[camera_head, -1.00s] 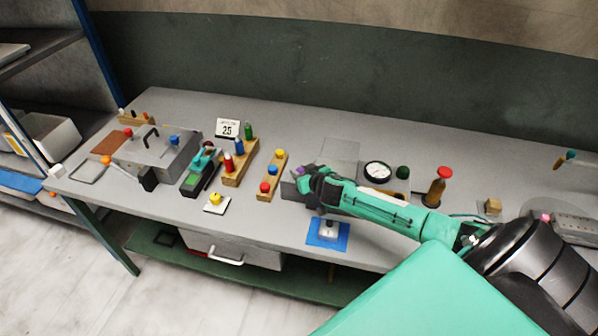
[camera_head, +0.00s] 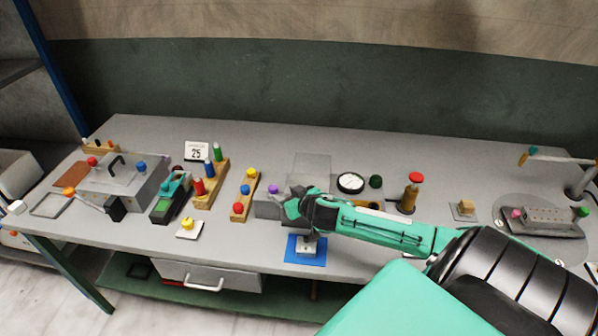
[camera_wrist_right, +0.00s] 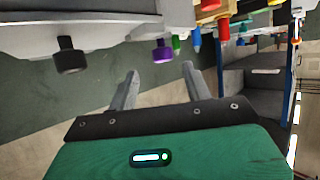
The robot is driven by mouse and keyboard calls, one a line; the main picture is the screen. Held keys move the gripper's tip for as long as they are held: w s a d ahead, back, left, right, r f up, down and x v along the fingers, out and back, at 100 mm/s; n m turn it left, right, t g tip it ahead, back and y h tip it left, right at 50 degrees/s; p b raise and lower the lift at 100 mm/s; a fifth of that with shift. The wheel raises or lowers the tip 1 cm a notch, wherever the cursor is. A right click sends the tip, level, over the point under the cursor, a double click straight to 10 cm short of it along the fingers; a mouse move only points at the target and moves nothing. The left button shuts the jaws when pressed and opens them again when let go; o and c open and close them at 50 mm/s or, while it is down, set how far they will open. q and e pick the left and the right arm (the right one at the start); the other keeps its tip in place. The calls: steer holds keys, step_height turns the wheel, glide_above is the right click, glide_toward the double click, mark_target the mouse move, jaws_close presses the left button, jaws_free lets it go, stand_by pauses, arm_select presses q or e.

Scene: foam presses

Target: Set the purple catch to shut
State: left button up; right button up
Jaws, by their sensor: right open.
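The purple catch knob (camera_head: 273,189) sits on a low grey box (camera_head: 266,210) near the middle of the bench. In the right wrist view the purple knob (camera_wrist_right: 162,50) shows just beyond the fingertips, between the lines of the two fingers, and apart from them. My right gripper (camera_head: 289,194) is just right of the knob in the head view and hides the right part of the box. In its wrist view the right gripper (camera_wrist_right: 160,71) is open and empty. Whether the catch is open or shut I cannot tell. My left gripper is not in view.
A clear panel (camera_head: 312,166) stands behind the box. A wooden block (camera_head: 239,209) with coloured knobs is to its left, a dial (camera_head: 350,182) to its right. A blue pad (camera_head: 292,249) lies in front. A dark knob (camera_wrist_right: 70,55) shows in the wrist view.

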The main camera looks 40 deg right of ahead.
steer(key=b+v, duration=0.1)
steer(key=v, duration=0.5)
steer(key=shift+s, duration=0.3)
steer(key=shift+r, duration=0.15)
